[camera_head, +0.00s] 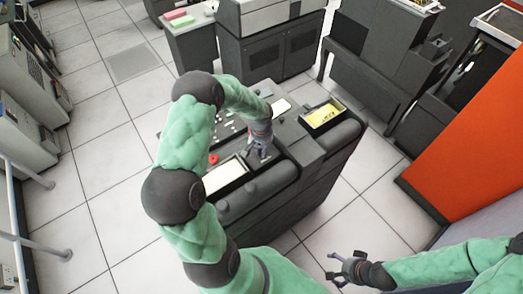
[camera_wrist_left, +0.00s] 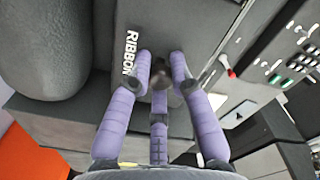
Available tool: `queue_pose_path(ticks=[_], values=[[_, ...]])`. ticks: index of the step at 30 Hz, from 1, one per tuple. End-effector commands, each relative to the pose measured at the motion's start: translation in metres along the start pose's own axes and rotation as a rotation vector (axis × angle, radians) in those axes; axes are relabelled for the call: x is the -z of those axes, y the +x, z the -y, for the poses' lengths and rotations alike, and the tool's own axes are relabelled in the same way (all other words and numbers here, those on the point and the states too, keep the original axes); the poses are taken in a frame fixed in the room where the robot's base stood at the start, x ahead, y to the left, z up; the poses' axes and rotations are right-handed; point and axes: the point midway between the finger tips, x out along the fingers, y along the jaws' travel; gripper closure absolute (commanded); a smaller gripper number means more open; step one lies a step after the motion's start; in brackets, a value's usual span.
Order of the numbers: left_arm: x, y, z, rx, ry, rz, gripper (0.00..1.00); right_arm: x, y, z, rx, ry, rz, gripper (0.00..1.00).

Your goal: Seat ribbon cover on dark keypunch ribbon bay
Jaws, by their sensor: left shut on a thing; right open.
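The ribbon cover, a dark grey plate with white RIBBON lettering, shows in the left wrist view (camera_wrist_left: 190,22). My left gripper (camera_head: 259,152) is over the dark keypunch (camera_head: 262,187), between its two card trays. In the left wrist view its purple fingers (camera_wrist_left: 162,80) are closed around a small dark knob on the cover. The cover lies close over the keypunch top; I cannot tell whether it touches or sits flush. The ribbon bay is hidden under the cover and gripper. My right gripper (camera_head: 345,268) is open and empty above the floor at the lower right.
A tray of cream cards (camera_head: 225,176) and a tray of yellow cards (camera_head: 322,116) flank my left gripper. A red knob (camera_head: 213,158) and switches are on the keypunch. An orange panel (camera_head: 468,150) stands at the right.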

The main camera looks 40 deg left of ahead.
Motion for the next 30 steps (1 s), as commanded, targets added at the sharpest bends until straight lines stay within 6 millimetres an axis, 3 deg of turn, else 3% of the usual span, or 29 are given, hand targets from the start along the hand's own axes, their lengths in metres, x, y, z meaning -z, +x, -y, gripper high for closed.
queue_pose_path(ticks=[30], values=[[0.000, 0.011, 0.000, 0.000, 0.000, -0.001, 1.00, 0.001, 0.013, -0.004, 0.000, 0.000, 0.000, 0.15]])
